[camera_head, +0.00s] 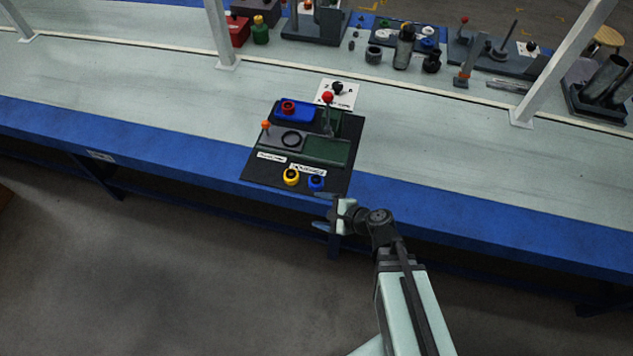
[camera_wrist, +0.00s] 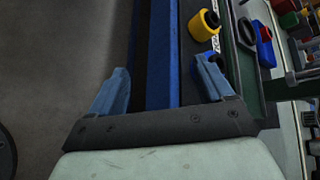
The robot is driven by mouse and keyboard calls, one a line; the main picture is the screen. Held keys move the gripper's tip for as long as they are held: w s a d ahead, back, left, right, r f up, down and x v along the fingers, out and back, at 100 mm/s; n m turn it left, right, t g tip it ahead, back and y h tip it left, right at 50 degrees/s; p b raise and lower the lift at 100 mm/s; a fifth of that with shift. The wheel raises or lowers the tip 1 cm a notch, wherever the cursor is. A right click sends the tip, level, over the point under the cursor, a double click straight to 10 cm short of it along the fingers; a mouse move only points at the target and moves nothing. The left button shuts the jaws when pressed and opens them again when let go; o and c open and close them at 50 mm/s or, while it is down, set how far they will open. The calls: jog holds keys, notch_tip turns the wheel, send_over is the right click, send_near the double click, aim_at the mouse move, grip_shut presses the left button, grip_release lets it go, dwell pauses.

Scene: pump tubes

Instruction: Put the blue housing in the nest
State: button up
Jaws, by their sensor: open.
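The blue housing (camera_head: 316,183) is a small blue piece with a dark opening, at the front edge of a black fixture board (camera_head: 258,172), right of a yellow housing (camera_head: 291,176). A dark ring (camera_head: 291,138), which looks like the nest, sits in the middle of the board; it also shows in the wrist view (camera_wrist: 247,33). My gripper (camera_head: 321,210) is open and empty, just in front of the bench edge near the blue housing. In the wrist view, its fingers (camera_wrist: 162,75) are spread over the blue edge, and the right finger largely hides the blue housing.
A blue tray (camera_head: 303,114) with a red ring lies at the board's back. A red-knobbed lever (camera_head: 327,98) and an orange-knobbed post (camera_head: 265,126) stand up from the board. A green pad (camera_head: 326,150) lies right of the ring. The bench beside the board is clear.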

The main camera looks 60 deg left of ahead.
aim_at(319, 182)
jog(key=w+a+r+m+y, duration=0.1)
jog(key=m, duration=0.1)
jog(key=w+a+r+m+t, duration=0.1)
jog(key=m, duration=0.2)
jog(key=w+m+t+y, duration=0.1)
jog(key=m, duration=0.2)
jog(key=shift+w+a+r+y, duration=0.2)
jog(key=shift+a+r+y, duration=0.1)
jog(key=shift+a+r, duration=0.1)
jog(key=m, duration=0.1)
jog(key=w+m+t, duration=0.1)
jog(key=m, duration=0.1)
jog(key=shift+a, duration=0.1)
jog(key=shift+w+m, duration=0.15)
jog(key=shift+m, duration=0.55)
jog(key=shift+x, duration=3.8)
jog(key=shift+c, duration=0.2)
jog(key=c, duration=1.1)
